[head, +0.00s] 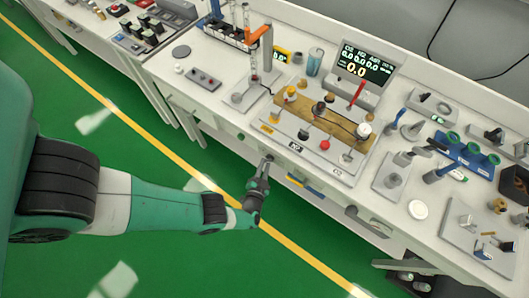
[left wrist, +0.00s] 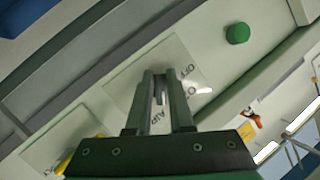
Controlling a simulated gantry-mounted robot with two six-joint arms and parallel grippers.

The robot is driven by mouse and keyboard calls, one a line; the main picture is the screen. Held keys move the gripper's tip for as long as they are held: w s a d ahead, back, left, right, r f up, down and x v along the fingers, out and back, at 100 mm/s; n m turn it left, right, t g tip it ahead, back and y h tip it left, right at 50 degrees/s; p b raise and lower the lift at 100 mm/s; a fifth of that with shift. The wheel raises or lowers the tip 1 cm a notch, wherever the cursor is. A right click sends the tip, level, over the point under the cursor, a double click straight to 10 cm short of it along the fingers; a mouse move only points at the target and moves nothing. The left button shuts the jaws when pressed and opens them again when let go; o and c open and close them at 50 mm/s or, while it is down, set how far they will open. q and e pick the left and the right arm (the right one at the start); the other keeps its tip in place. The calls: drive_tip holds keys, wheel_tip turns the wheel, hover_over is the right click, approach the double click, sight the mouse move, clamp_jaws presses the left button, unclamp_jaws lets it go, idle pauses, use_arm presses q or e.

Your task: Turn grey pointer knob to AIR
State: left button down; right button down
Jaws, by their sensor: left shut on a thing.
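The grey pointer knob (left wrist: 159,88) sits on a pale plate (left wrist: 125,75) on the bench's front face in the left wrist view. The plate carries printed words: OFF above the fingertips, AIR below them, and another marking at the right that is partly lost in glare. My left gripper (left wrist: 163,80) is shut on the knob, with one finger on each side. The fingers hide most of the knob, so I cannot tell exactly where its pointer aims. In the head view my left gripper (head: 267,160) reaches the bench front from the left. My right gripper is not in view.
A green round button (left wrist: 237,33) is on the same front face. A yellow part (left wrist: 64,163) shows at lower left in the wrist view. The white bench top (head: 215,97) above is crowded with instruments, including a monitor (head: 364,68). The green floor before the bench is open.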

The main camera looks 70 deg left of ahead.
use_arm(q)
drive_tip(key=shift+w+r+m+y+b, duration=0.15)
drive_tip(key=shift+m+y+b, duration=0.3)
drive_tip(key=shift+m, duration=0.15)
drive_tip(key=shift+r, duration=0.1)
drive_tip(key=c, duration=0.8)
unclamp_jaws()
drive_tip(key=shift+p+v, duration=1.35)
drive_tip(key=shift+v, duration=4.3)
